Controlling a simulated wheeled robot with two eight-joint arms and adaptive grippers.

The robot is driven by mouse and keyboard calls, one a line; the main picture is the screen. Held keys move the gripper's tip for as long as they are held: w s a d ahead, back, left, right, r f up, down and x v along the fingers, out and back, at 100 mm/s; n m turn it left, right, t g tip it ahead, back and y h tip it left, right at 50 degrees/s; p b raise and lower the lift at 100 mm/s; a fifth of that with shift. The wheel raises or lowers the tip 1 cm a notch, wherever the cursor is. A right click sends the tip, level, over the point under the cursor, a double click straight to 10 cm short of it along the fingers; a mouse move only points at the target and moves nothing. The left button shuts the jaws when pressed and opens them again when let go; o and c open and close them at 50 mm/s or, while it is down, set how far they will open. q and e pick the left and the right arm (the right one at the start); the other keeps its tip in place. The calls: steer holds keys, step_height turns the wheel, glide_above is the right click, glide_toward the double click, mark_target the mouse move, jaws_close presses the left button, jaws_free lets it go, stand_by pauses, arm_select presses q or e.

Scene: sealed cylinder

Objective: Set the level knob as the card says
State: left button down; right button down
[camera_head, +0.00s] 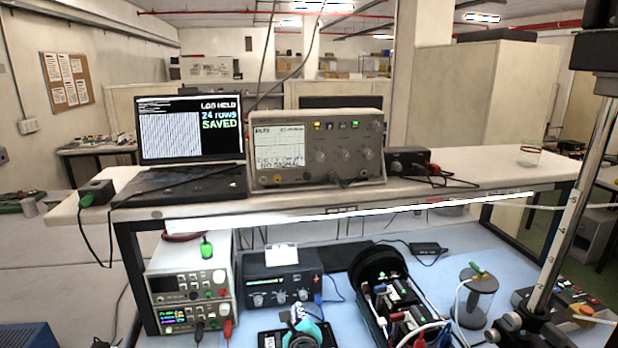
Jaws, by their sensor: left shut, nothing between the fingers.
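A black box (282,278) with a row of knobs (280,297) along its lower front stands on the blue mat under the shelf. A small white card (282,254) stands on its top; its writing is too small to read. I cannot tell which knob is the level knob or read its setting. My left gripper (298,314) is low in the middle, in front of the box; it is shut and empty, and looks apart from the knobs. My right gripper is not in view.
A power supply (188,284) stands left of the box. A black case (385,290) with leads and a grey cylinder (475,298) stand to the right. The shelf (470,172) overhead carries a laptop (190,130) and an oscilloscope (318,148).

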mark_target(303, 295)
arm_select(q)
steer(key=shift+w+d+f+m+t+h, duration=0.15)
steer(key=shift+w+d+f+m, duration=0.2)
steer(key=shift+d+m, duration=0.25)
steer(key=shift+w+d+f+m+t+h, duration=0.2)
steer(key=shift+d+f+m, duration=0.1)
steer(key=shift+d+m, duration=0.3)
steer(key=shift+w, duration=0.55)
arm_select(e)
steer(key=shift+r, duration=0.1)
arm_select(q)
steer(key=w, duration=0.2)
steer(key=w+a, duration=0.1)
steer(key=w, duration=0.1)
steer(key=shift+w, duration=0.85)
steer(key=shift+a+f, duration=0.1)
steer(key=shift+f, duration=0.1)
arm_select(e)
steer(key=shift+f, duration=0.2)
arm_select(q)
steer(key=shift+s+a+f+b, duration=0.15)
steer(key=shift+a+b, duration=0.1)
steer(key=shift+b, duration=0.25)
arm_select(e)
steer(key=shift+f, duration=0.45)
